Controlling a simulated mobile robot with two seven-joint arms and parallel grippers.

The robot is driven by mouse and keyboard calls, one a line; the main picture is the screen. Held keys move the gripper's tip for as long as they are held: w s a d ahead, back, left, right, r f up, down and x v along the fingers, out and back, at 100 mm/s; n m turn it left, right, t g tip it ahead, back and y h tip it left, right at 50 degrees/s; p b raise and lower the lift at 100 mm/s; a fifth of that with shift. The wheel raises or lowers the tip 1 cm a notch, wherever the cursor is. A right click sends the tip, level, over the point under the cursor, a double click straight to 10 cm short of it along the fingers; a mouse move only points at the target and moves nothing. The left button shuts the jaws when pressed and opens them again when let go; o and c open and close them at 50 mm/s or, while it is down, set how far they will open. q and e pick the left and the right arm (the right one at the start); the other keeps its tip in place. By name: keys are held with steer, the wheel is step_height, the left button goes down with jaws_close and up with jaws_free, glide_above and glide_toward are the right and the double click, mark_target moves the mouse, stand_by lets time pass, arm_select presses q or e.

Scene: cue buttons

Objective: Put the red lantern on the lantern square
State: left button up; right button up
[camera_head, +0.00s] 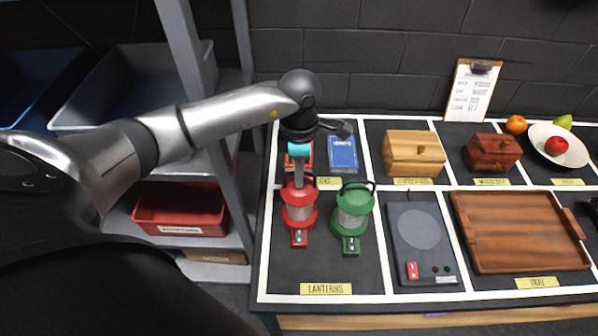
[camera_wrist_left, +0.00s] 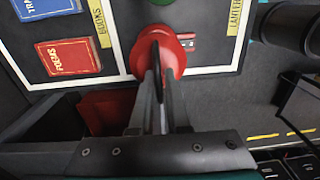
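The red lantern (camera_head: 299,208) is upright over the left part of the lantern square (camera_head: 326,270), which has a yellow LANTERNS label. My left gripper (camera_head: 298,181) reaches down to the lantern's top. In the left wrist view its narrow fingers (camera_wrist_left: 160,42) are close together at the dark handle of the red lantern (camera_wrist_left: 172,62), and look shut on it. Whether the lantern's base touches the table cannot be told. My right gripper does not show.
A green lantern (camera_head: 352,212) stands close to the right of the red one. Books (camera_head: 342,155) lie behind. A grey device (camera_head: 420,240) and a wooden tray (camera_head: 520,230) are to the right. A red bin (camera_head: 180,208) sits on the left shelf.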

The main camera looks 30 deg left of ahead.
arm_select(q)
steer(key=o, duration=0.4)
steer(key=shift+c, duration=0.2)
steer(key=shift+r, duration=0.1)
step_height(320, 180, up, 12)
steer(key=shift+w+a, duration=0.1)
